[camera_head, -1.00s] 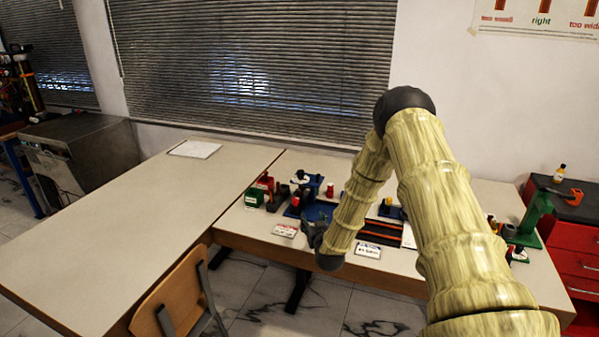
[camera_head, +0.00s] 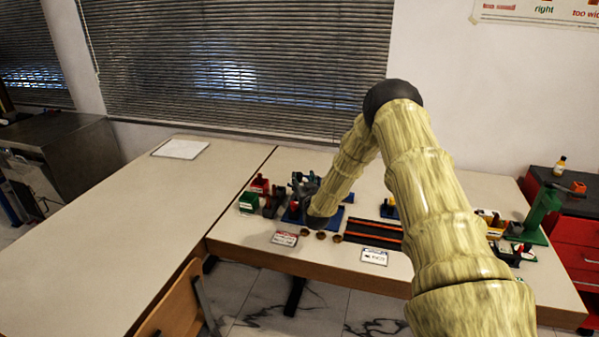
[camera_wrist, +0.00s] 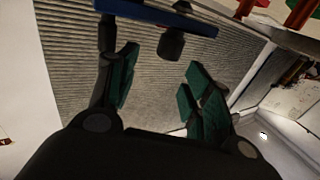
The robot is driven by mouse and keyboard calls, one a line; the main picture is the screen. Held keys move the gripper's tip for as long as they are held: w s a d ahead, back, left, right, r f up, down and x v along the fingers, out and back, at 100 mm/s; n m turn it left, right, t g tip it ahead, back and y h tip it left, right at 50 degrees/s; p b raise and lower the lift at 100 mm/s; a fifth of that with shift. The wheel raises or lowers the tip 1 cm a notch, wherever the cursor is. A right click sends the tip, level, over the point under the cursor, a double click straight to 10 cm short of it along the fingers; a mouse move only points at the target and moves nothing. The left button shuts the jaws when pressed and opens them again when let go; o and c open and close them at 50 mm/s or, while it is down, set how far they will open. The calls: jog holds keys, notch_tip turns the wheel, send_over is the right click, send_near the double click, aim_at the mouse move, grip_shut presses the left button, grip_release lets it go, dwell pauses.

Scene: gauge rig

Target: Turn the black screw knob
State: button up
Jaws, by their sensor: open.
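In the wrist view my gripper (camera_wrist: 160,68) is open, with green-padded fingers spread apart. A dark knob-like cylinder (camera_wrist: 172,46) shows beyond and between the fingertips, next to a blue part (camera_wrist: 150,12) at the top edge. It looks like the black screw knob, and the jaws are not closed on it. In the head view my gripper (camera_head: 305,190) is small and dark over the blue rig area of the table, partly hidden behind my arm. The knob cannot be made out there.
The table (camera_head: 235,228) holds a green box (camera_head: 249,201), a white-and-red label card (camera_head: 284,238), another card (camera_head: 374,257) and a dark tray with orange strips (camera_head: 373,233). A green stand (camera_head: 540,212) is at the right.

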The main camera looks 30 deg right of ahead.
aim_at(300, 176)
jog(key=w, duration=0.1)
jog(key=w+f, duration=0.1)
jog(key=w, duration=0.1)
jog(key=w+d+p, duration=0.1)
jog(key=w, duration=0.1)
jog(key=shift+f, duration=0.35)
jog(key=shift+w+d+r, duration=0.15)
jog(key=shift+d+r, duration=0.15)
jog(key=shift+r, duration=0.05)
jog(key=shift+w+f, duration=0.25)
jog(key=shift+w, duration=0.3)
jog(key=shift+s+d, duration=0.1)
jog(key=shift+s, duration=0.05)
jog(key=shift+r, duration=0.15)
jog(key=c, duration=1)
jog(key=shift+c, duration=0.2)
